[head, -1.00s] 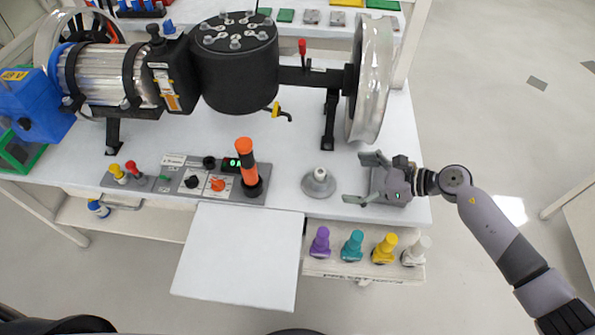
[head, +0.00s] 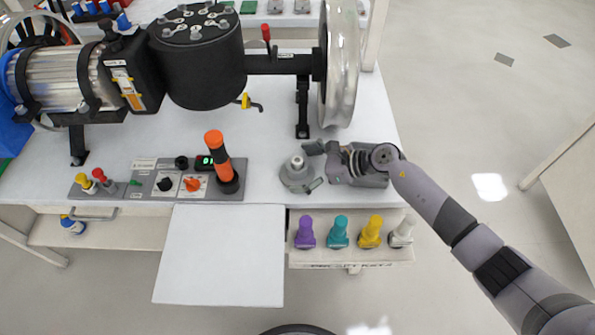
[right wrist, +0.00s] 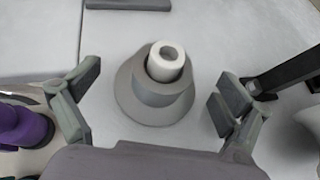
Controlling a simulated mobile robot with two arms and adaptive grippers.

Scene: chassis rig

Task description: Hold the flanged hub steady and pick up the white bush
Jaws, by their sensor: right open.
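The grey flanged hub (head: 292,183) stands upright on the white bench, with its wide flange down; it also shows in the right wrist view (right wrist: 140,104). The white bush (head: 297,161) is a short hollow cylinder sticking up from the top of the hub; in the right wrist view (right wrist: 166,62) its open end shows, but how deep it sits is hidden. My right gripper (head: 317,167) is open just right of the hub. In the right wrist view its fingers (right wrist: 152,112) are spread on either side of the hub, apart from it. My left gripper is not in view.
A control panel with an orange-topped lever (head: 218,160) stands left of the hub. The motor and wheel rig (head: 203,65) fills the back. A front tray (head: 350,257) holds purple, teal, yellow and white pieces. A flat white panel (head: 220,255) juts out in front.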

